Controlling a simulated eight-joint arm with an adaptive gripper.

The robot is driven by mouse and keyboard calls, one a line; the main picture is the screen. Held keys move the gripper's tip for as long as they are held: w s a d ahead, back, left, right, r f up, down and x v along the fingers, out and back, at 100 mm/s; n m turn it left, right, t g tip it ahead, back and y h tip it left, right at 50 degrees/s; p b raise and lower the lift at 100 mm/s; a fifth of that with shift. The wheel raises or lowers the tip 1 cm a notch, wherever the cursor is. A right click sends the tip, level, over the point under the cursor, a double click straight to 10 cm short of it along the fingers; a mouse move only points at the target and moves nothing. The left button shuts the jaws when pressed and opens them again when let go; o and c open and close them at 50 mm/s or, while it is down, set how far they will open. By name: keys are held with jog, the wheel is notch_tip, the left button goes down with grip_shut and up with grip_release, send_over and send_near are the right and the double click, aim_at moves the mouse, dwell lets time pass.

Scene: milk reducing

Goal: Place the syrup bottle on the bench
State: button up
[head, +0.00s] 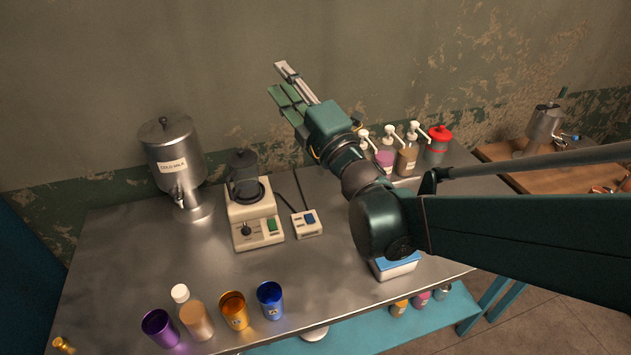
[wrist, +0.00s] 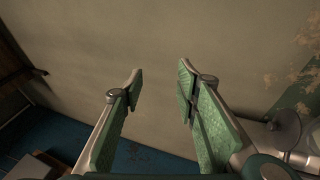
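The metal-topped bench (head: 120,255) fills the middle of the head view. Pump bottles stand at its back right, one with purple contents (head: 384,159) and one brown (head: 406,161); a further white pump (head: 364,135) rises behind my arm, its body mostly hidden. A white-capped tan bottle (head: 198,322) stands at the front edge. I cannot tell which of these is the syrup bottle. My gripper (head: 283,86) is raised above the bench's back, pointing toward the wall. In the wrist view its green-padded fingers (wrist: 160,88) are wide apart with nothing between them.
A cold milk dispenser (head: 175,160) stands back left, beside a cream machine with a dark jug (head: 244,175). A purple cup (head: 160,327), orange cup (head: 233,310) and blue cup (head: 270,300) line the front. A red-lidded container (head: 438,143) is at back right. The bench's left-middle is clear.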

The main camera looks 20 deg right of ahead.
jog(key=s+d+f+m+g+h, duration=0.5)
jog(key=d+f+m+h, duration=0.4)
jog(key=m, duration=0.5)
jog(key=s+a+f+m+g+y, duration=0.2)
jog(key=s+f+m+g, duration=0.6)
jog(key=s+f, duration=0.7)
jog(key=s+y, duration=0.1)
jog(key=s, duration=0.4)
jog(key=shift+a+f+g, duration=0.35)
jog(key=shift+f+g, duration=0.05)
